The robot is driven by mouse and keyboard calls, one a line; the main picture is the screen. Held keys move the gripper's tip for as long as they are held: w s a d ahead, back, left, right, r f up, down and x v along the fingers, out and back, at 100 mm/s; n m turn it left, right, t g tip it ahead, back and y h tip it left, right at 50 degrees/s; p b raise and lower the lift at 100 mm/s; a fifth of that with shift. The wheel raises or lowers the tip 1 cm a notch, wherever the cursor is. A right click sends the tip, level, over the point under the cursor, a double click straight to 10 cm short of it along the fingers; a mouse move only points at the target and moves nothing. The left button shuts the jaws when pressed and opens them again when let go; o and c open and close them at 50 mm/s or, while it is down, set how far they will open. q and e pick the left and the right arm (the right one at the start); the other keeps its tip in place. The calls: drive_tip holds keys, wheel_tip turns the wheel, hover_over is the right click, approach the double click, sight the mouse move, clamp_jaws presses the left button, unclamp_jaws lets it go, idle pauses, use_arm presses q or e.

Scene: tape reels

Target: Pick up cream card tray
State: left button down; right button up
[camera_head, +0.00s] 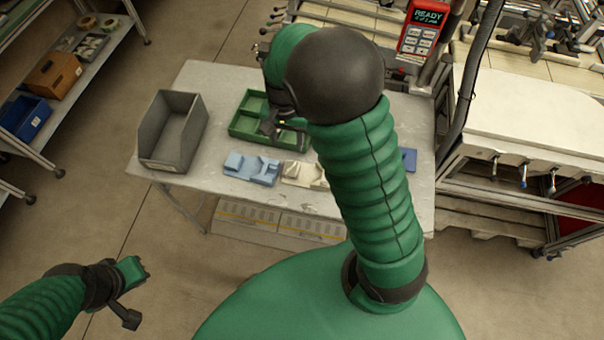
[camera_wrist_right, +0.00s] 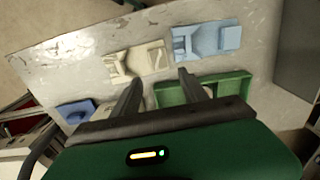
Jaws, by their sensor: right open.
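The cream card tray (camera_head: 303,174) lies on the table between a light blue tray and my right arm, which hides part of it. In the right wrist view the cream card tray (camera_wrist_right: 138,62) lies ahead of the fingertips, slightly left of the gap between them. My right gripper (camera_head: 272,122) is over the green tray in the head view. In the wrist view its fingers (camera_wrist_right: 160,76) are apart with nothing between them. My left gripper (camera_head: 131,292) hangs away from the table at lower left, holding nothing visible; its jaw opening is unclear.
A light blue tray (camera_head: 252,168) sits beside the cream one, and a green divided tray (camera_head: 246,124) lies behind. A grey bin (camera_head: 172,135) stands at the table's left. A small blue piece (camera_head: 409,158) lies right of my arm. Bare tabletop (camera_head: 215,85) shows at the back.

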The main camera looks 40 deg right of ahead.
sight(291, 168)
drive_tip(key=f, duration=1.4)
drive_tip(key=shift+s+d+f, duration=0.15)
drive_tip(key=shift+s+d, duration=0.05)
drive_tip(key=shift+d, duration=0.1)
drive_tip(key=shift+w+f, duration=0.15)
drive_tip(key=shift+f, duration=0.05)
clamp_jaws()
